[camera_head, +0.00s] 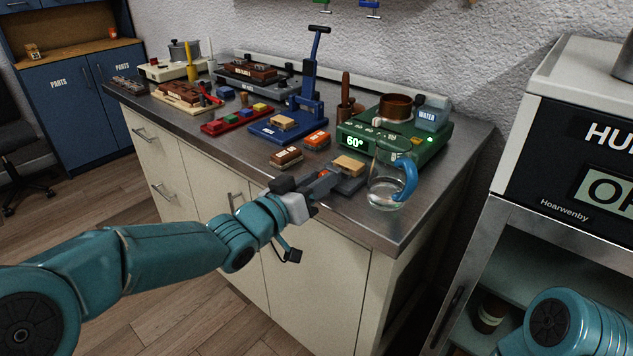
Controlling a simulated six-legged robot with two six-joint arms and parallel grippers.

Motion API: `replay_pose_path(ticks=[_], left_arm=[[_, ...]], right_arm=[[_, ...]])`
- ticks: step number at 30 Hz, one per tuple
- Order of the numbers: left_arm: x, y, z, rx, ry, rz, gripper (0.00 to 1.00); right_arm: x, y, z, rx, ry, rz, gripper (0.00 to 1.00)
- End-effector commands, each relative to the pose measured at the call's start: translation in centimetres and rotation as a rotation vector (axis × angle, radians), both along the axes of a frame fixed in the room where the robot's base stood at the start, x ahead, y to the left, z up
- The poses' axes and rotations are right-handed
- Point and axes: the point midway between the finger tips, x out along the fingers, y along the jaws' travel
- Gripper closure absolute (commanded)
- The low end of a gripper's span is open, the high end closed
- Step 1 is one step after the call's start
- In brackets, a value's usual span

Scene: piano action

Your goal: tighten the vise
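What looks like a low grey vise (350,184) sits near the front edge of the steel worktop, with a tan wooden block (349,165) at its top. My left gripper (322,184) reaches over the worktop's front edge to the near left side of the vise, at a small reddish part there. The gripper's own body hides part of that side. I cannot tell whether its fingers touch the vise or how far apart they are. Only a teal part of my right arm shows at the lower right; its gripper is out of the picture.
A glass jug (385,190) with a blue handle stands close right of the vise. A green heater (420,150) reading 60° is behind. A blue lever press (300,110), an orange block (317,139) and a brown block (286,157) lie left. The front right worktop is clear.

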Motion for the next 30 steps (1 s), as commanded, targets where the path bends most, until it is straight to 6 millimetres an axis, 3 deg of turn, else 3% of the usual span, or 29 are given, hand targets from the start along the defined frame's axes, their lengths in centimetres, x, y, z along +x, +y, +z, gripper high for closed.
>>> replay_pose_path(ticks=[11,30], left_arm=[[0.0,0.0,-0.2,0.054,-0.041,0.000,0.98],[-0.1,-0.2,-0.2,0.409,-0.297,0.000,0.98]], right_arm=[[0.0,0.0,-1.0,0.000,0.000,0.000,0.57],[0.0,0.0,-4.9,0.000,0.000,0.000,0.57]])
